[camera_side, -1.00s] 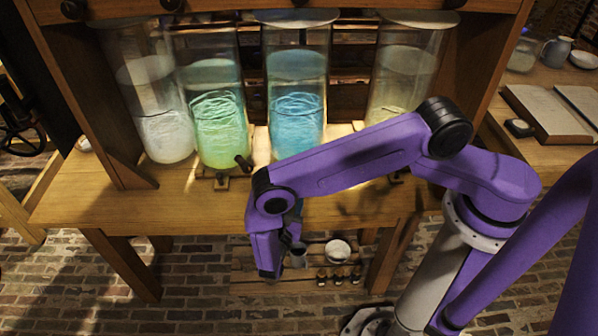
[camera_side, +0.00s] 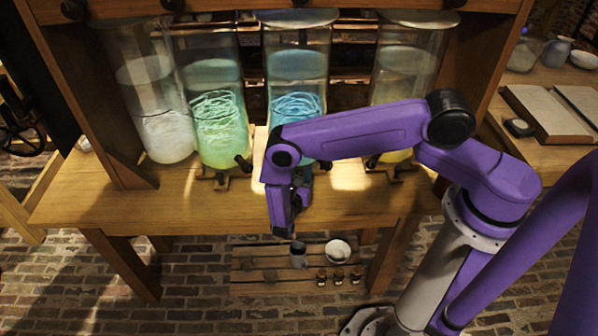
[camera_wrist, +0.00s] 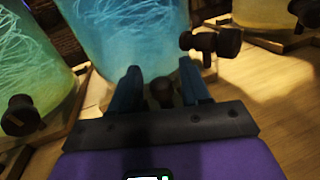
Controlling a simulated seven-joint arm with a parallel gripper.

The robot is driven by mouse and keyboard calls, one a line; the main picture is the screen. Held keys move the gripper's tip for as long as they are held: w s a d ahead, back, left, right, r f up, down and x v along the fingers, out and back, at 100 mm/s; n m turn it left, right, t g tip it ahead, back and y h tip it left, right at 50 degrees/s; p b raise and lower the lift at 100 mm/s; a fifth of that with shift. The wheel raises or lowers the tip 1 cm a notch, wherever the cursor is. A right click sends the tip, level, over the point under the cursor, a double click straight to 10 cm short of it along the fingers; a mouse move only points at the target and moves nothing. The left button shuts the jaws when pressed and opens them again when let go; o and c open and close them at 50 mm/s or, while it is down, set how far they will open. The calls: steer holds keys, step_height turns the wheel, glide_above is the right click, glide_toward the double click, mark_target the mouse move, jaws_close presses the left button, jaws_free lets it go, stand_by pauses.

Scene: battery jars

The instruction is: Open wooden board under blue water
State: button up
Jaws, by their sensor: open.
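The jar of blue water (camera_side: 296,75) stands third from the left on the wooden table, with pale tangled strands inside. It also fills the top of the wrist view (camera_wrist: 135,35). My gripper (camera_side: 290,208) points down in front of this jar, and its open fingers (camera_wrist: 160,82) show in the wrist view. A dark rounded knob (camera_wrist: 162,92) shows between the fingers, low in front of the blue jar; I cannot tell whether they touch it. A dark tap (camera_wrist: 212,42) sits to its right. My arm hides the base of the blue jar and its board in the side view.
A green jar (camera_side: 220,125) and a whitish jar (camera_side: 163,125) stand to the left, a yellowish jar (camera_side: 403,75) to the right. The green jar's dark tap (camera_side: 243,163) sticks out near my arm. The table's front strip (camera_side: 140,208) is clear at left.

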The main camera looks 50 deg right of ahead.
steer(key=shift+c, duration=0.4)
jaws_close()
steer(key=s+a, duration=1.8)
steer(key=shift+o, duration=0.4)
jaws_free()
steer(key=v, duration=1.7)
steer(key=shift+a, duration=0.2)
